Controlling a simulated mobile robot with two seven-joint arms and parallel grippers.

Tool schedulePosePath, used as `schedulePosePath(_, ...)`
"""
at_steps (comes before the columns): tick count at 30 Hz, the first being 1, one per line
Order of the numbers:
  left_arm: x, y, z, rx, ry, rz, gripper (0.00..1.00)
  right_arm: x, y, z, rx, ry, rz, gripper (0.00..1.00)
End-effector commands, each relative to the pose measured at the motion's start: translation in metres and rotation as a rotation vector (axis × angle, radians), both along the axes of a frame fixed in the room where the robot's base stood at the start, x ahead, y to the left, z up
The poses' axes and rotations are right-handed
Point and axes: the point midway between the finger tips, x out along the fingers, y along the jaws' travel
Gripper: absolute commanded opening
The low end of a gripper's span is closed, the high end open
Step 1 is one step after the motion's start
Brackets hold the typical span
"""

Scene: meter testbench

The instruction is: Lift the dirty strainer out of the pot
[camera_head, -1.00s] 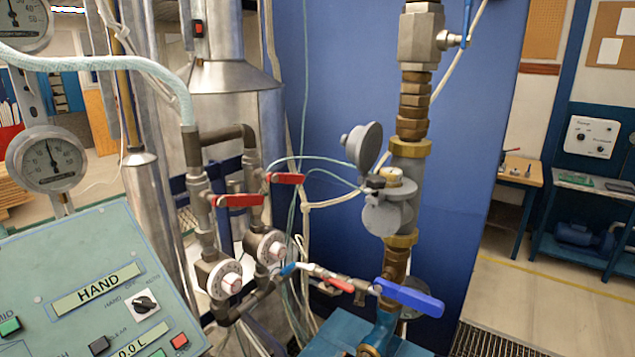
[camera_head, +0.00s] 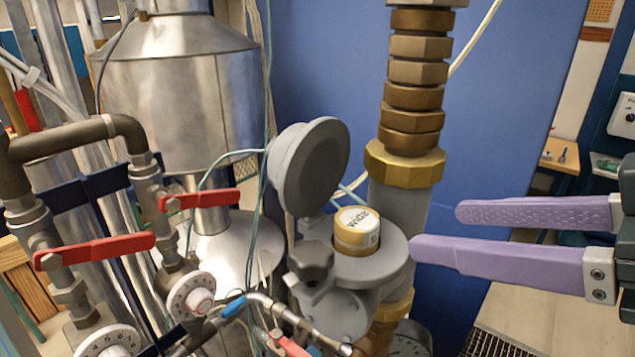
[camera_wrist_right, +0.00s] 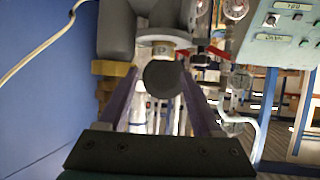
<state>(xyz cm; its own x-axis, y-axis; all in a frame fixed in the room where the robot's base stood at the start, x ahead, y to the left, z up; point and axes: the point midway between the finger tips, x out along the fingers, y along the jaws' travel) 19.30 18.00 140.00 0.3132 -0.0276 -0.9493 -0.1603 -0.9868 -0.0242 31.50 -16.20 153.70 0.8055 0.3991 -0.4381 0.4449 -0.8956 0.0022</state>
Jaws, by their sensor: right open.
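A short brass-coloured cylinder with a white printed lettered top (camera_head: 357,231), which I take to be the strainer, sits upright in the grey pot (camera_head: 395,254), its top above the rim. The pot's round grey lid (camera_head: 322,165) stands swung open behind and left of it. My right gripper (camera_head: 436,229) has two purple fingers, apart and empty, pointing left from the right side, with the nearer tip close to the pot's right rim. In the wrist view its fingers (camera_wrist_right: 160,75) are spread, with a dark grey round part showing between them. My left gripper is not in view.
A thick vertical pipe with brass nuts (camera_head: 405,165) rises right behind the pot. A dark knob (camera_head: 311,260) stands at the pot's front left. Red-handled valves (camera_head: 95,250) and thin green cables are to the left. Free space lies right of the pipe.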

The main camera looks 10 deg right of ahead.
Motion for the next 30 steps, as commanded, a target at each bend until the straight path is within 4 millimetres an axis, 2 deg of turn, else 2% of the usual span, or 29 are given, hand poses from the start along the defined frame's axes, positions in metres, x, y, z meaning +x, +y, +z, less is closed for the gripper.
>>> schedulePosePath(9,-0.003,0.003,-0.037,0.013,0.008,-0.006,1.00,0.021,0.011,-0.015,0.005,-0.010,0.007,0.67)
schedulePosePath(16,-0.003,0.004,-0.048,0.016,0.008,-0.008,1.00,0.036,0.018,-0.020,0.004,-0.006,0.004,0.67)
schedulePosePath(20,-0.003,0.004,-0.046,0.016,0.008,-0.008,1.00,0.038,0.020,-0.020,0.004,-0.002,0.005,0.67)
schedulePosePath(23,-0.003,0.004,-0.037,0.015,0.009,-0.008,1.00,0.045,0.024,-0.020,0.005,-0.002,0.004,0.67)
schedulePosePath(27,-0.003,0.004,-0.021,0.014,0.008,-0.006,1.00,0.060,0.032,-0.027,0.007,-0.001,0.003,0.67)
schedulePosePath(30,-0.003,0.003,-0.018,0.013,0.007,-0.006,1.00,0.070,0.037,-0.035,0.004,-0.002,0.003,0.67)
